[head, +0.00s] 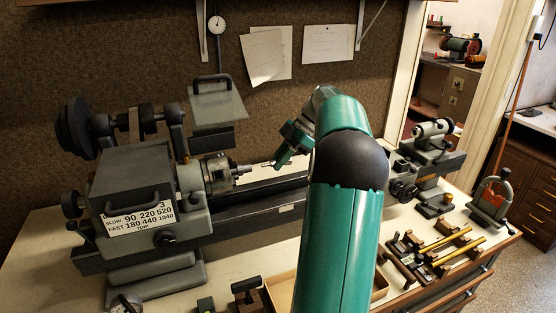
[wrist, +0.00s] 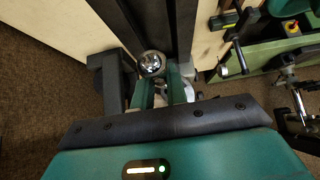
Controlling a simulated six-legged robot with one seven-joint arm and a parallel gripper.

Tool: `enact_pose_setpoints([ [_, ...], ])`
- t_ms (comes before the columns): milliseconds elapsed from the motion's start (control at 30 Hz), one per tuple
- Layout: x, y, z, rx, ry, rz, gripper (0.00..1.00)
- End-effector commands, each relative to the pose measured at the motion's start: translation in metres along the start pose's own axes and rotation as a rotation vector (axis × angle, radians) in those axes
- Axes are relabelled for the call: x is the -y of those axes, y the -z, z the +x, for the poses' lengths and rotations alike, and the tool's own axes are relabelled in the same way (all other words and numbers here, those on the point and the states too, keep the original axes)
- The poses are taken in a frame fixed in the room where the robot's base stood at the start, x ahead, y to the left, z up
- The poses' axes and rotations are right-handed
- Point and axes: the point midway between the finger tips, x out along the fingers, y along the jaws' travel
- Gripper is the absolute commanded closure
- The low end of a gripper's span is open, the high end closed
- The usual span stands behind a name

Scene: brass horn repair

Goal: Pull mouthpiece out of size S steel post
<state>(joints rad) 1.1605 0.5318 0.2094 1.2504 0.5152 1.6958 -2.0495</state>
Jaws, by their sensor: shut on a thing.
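The lathe chuck (head: 218,172) holds a thin bright steel post (head: 243,169) that points right, toward my gripper (head: 279,161). My gripper reaches in from the right and is shut on the mouthpiece, small and silvery in the head view. In the wrist view a shiny rounded metal piece (wrist: 152,64), which looks like the mouthpiece, shows just past the teal fingers of my gripper (wrist: 160,88). I cannot tell whether the mouthpiece still sits on the post. The post's size mark is not readable.
The lathe headstock (head: 150,205), with a speed plate, stands left of the chuck. The dark lathe bed (head: 255,212) runs below my gripper. The tailstock (head: 432,140) is at right. Brass tubes (head: 455,250) and tools lie on the bench at front right.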

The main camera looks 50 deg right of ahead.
Motion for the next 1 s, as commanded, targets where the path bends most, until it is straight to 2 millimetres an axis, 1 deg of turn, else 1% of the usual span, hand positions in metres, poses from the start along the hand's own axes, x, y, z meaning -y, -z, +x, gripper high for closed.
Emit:
enact_pose_setpoints([
  [167,0.002,0.002,-0.002,0.001,-0.001,0.000,1.00],
  [1000,0.044,0.029,-0.035,0.001,-0.001,0.000,1.00],
])
